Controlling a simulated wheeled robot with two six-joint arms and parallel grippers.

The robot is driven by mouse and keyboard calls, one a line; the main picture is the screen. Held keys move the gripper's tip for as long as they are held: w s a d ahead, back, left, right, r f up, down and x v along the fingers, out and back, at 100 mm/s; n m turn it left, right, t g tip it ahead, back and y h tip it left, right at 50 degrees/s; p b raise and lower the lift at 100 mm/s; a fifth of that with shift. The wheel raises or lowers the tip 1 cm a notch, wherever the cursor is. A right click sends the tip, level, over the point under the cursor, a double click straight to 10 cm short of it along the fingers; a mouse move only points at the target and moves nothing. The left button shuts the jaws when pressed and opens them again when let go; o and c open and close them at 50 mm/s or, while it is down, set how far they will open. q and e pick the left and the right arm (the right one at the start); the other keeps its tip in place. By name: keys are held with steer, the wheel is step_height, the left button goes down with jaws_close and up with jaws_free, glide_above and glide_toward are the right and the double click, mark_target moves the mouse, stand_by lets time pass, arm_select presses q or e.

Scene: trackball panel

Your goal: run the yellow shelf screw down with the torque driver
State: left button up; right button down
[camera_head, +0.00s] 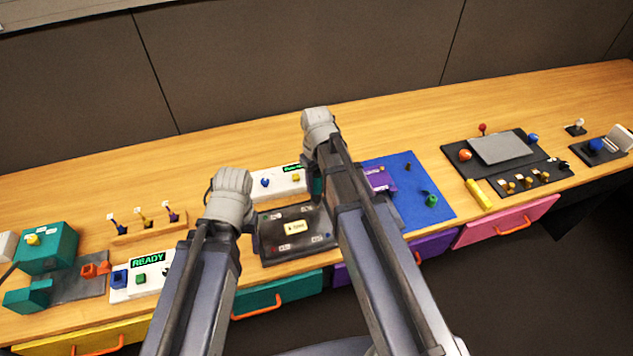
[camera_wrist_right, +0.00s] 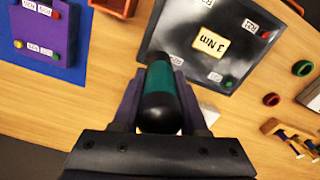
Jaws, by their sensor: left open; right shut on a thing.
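The torque driver (camera_wrist_right: 159,95), with a teal and black handle, is held between the fingers of my right gripper (camera_wrist_right: 160,105) in the wrist view. Its tip is hidden behind the handle. Beyond it lies the dark shelf panel (camera_head: 290,243) with a "3 Nm" card (camera_wrist_right: 209,43) and labelled corners. The yellow shelf screw is not clearly seen; the driver covers that corner. In the head view my right gripper (camera_head: 320,125) is above the panel's back right. My left gripper (camera_head: 230,190) is open at the panel's left, fingers mostly hidden.
A white box (camera_head: 268,182) stands behind the panel. A blue mat (camera_head: 420,185) lies right, a black trackball panel (camera_head: 500,160) farther right. A READY box (camera_head: 150,262), a screw rack (camera_head: 145,232) and a teal block (camera_head: 50,248) stand left. The back of the table is clear.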

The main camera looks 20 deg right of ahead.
step_height(320, 180, up, 6)
steer(key=p, duration=0.6)
stand_by(0.4)
